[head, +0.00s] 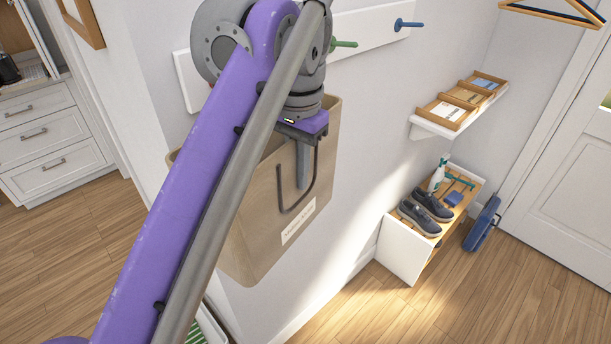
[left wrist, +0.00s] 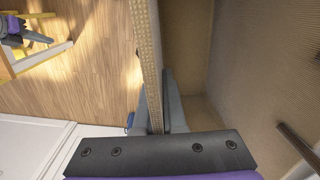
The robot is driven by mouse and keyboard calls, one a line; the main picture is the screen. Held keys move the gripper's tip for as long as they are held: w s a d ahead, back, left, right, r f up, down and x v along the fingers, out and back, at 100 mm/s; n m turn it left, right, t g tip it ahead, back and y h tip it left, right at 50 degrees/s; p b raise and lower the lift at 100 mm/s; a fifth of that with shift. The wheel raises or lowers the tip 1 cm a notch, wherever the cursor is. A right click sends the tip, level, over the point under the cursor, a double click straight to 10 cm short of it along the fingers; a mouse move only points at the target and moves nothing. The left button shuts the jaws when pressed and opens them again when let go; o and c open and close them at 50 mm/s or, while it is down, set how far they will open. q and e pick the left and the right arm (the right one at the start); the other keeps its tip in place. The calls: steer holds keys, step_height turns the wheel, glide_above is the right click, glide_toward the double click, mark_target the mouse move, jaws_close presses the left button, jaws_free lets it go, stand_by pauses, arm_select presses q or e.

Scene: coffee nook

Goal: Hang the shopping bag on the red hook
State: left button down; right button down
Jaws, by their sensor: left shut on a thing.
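The shopping bag (head: 255,235) is tan with a pale label low on its front and a dark, U-shaped handle (head: 312,190). It hangs upright in front of the wall. My left gripper (head: 302,170) is shut on the bag's upper front wall. In the left wrist view, the bag's wall (left wrist: 148,55) runs between the dark fingers (left wrist: 160,105), with the open inside to the right. The white hook rail (head: 375,37) is above the bag, with a green hook (head: 344,44) and a blue hook (head: 408,24).
A small shelf (head: 427,125) with wooden trays is on the wall at right. Below stands a shoe bench (head: 402,250) with dark shoes and a spray bottle. A blue case (head: 482,224) leans beside it. White drawers (head: 45,135) are at far left.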

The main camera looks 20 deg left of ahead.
arm_select(q)
steer(key=shift+w+a, duration=0.2)
steer(key=shift+a, duration=0.3)
steer(key=shift+w+a+f, duration=0.2)
steer(key=shift+a+f, duration=0.3)
steer(key=shift+f, duration=0.15)
steer(key=c, duration=0.9)
jaws_free()
